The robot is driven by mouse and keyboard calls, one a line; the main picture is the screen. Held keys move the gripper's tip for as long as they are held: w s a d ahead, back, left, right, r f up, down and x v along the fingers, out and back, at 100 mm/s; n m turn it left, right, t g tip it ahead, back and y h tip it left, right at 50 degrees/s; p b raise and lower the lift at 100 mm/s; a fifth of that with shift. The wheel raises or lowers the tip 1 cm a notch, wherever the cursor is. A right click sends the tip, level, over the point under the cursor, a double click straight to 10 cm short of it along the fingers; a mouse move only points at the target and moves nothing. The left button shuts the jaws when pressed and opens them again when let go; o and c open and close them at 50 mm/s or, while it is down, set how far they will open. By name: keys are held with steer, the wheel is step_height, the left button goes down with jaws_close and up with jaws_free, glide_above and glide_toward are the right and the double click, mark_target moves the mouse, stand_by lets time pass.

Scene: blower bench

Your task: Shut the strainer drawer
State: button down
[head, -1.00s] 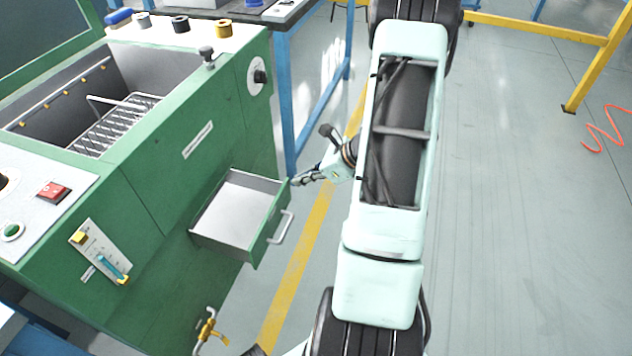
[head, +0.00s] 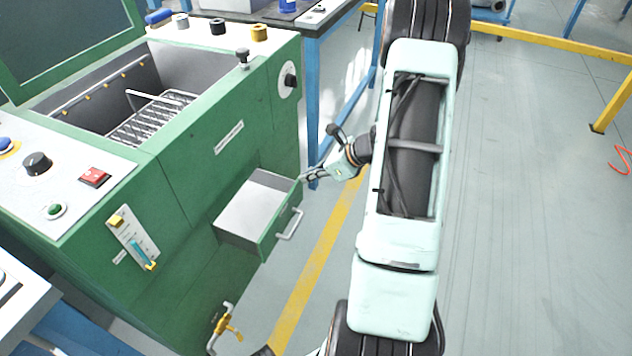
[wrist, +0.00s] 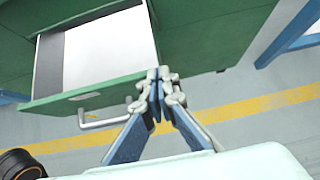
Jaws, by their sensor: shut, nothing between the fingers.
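The strainer drawer (head: 253,213) stands pulled out of the green machine's front, with a pale flat floor inside and a grey bar handle (head: 289,224) on its front. My gripper (head: 308,177) is shut and empty, beside the drawer's far front corner. In the wrist view the drawer (wrist: 95,50) fills the upper left, and its handle (wrist: 103,120) shows left of my fingers. My closed fingertips (wrist: 158,75) overlap the right end of the drawer's front in that view. I cannot tell whether they touch it.
The green machine (head: 190,185) has an open basin with a wire basket (head: 150,115) on top. A yellow valve pipe (head: 226,322) sticks out low, nearer than the drawer. A blue-legged bench (head: 312,110) stands behind. Open floor with a yellow line (head: 305,270) lies to the right.

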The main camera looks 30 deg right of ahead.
steer(key=w+a, duration=0.2)
steer(key=w, duration=0.1)
steer(key=w+a, duration=0.6)
steer(key=w, duration=0.1)
steer(key=shift+w+p, duration=0.1)
steer(key=shift+p, duration=0.25)
